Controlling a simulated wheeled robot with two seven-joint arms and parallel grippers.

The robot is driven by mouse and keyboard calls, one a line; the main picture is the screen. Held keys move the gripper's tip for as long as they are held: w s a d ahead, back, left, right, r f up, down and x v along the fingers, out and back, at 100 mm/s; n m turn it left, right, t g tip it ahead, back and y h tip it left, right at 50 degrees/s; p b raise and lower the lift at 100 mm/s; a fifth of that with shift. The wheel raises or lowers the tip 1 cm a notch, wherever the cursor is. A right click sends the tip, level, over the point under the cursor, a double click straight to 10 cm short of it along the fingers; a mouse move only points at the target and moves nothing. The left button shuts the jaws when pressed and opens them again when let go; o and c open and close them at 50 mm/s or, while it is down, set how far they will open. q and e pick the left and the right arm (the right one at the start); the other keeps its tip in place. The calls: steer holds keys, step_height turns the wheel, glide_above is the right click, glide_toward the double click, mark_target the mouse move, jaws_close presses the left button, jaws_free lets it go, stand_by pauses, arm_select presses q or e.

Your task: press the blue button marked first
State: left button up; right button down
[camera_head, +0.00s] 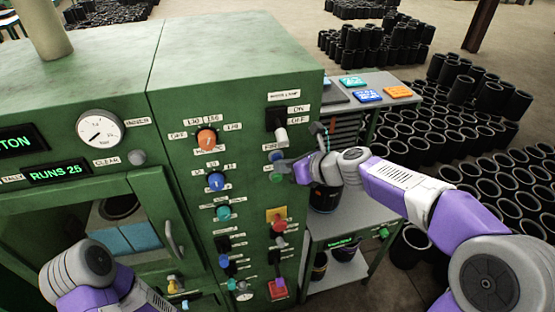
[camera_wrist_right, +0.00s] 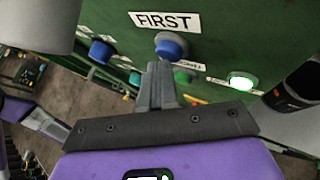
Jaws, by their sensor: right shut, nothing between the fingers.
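The blue button (camera_head: 276,156) is on the green cabinet's front panel, under a small label. In the right wrist view the label (camera_wrist_right: 165,20) reads FIRST, and the round blue button (camera_wrist_right: 171,46) is just below it. My right gripper (camera_wrist_right: 158,72) is shut and empty, its fingertips close to the blue button's lower edge; I cannot tell whether they touch. In the head view the right gripper (camera_head: 292,165) is beside the button, against the panel. My left arm shows at the lower left, but its gripper is not visible.
A green button (camera_head: 276,177) is below the blue one; a lit green button (camera_wrist_right: 242,82) shows in the wrist view. Other knobs, such as an orange one (camera_head: 207,139), crowd the panel. A grey cart (camera_head: 345,220) and several black sleeves (camera_head: 430,130) are at right.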

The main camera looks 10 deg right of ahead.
steer(key=shift+s, duration=0.65)
steer(key=s, duration=0.5)
steer(key=shift+d, duration=0.1)
stand_by(0.7)
steer(key=s+f+n+g+h+b, duration=0.25)
steer(key=f+n, duration=0.35)
steer(key=f, duration=1.1)
steer(key=s+f+n+g+h+b, duration=0.1)
steer(key=f+n+g+b, duration=0.4)
steer(key=f, duration=1.2)
steer(key=s+a+f+n+b, duration=0.2)
steer(key=s+f+n, duration=0.5)
steer(key=f, duration=0.3)
steer(key=s+a+f+n+g+b, duration=0.1)
steer(key=s+a+f+n, duration=0.1)
steer(key=s+f+n, duration=0.6)
step_height(320, 180, down, 4)
steer(key=shift+s+a+r+n+b, duration=0.2)
steer(key=shift+s+a+n+b, duration=0.15)
steer(key=shift+n, duration=0.75)
